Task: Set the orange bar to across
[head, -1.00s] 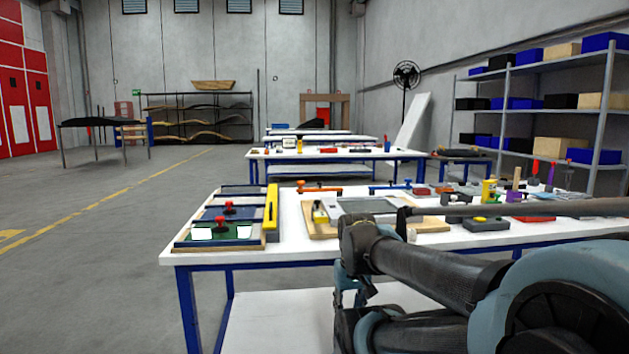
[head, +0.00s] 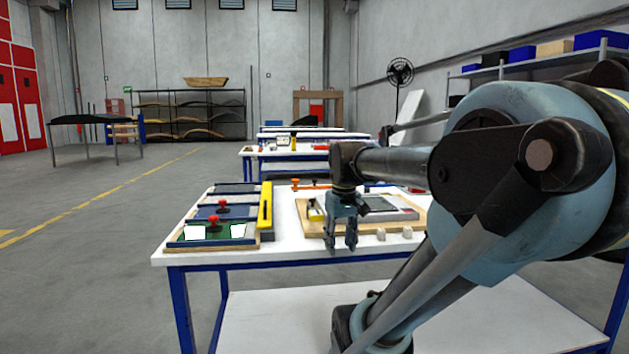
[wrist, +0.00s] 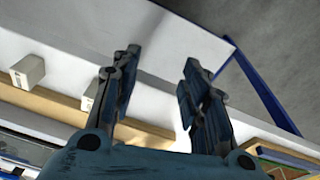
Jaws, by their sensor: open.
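The orange bar (head: 296,184) lies at the back of the nearest white table. Only its left end with a raised orange knob shows clearly; my arm hides much of the rest, so I cannot tell its full angle. My gripper (head: 341,248) points down, open and empty, above the table's front edge, nearer to me than the bar and apart from it. The wrist view shows its two fingers (wrist: 161,62) spread over the white tabletop, with nothing between them. The orange bar does not show in the wrist view.
A board with red knobs (head: 214,221) and a yellow bar (head: 265,206) stands at the table's left. A wooden tray with a grey panel (head: 418,229) lies behind my gripper. Two small pale blocks (wrist: 27,71) sit near the front edge. My arm hides the table's right.

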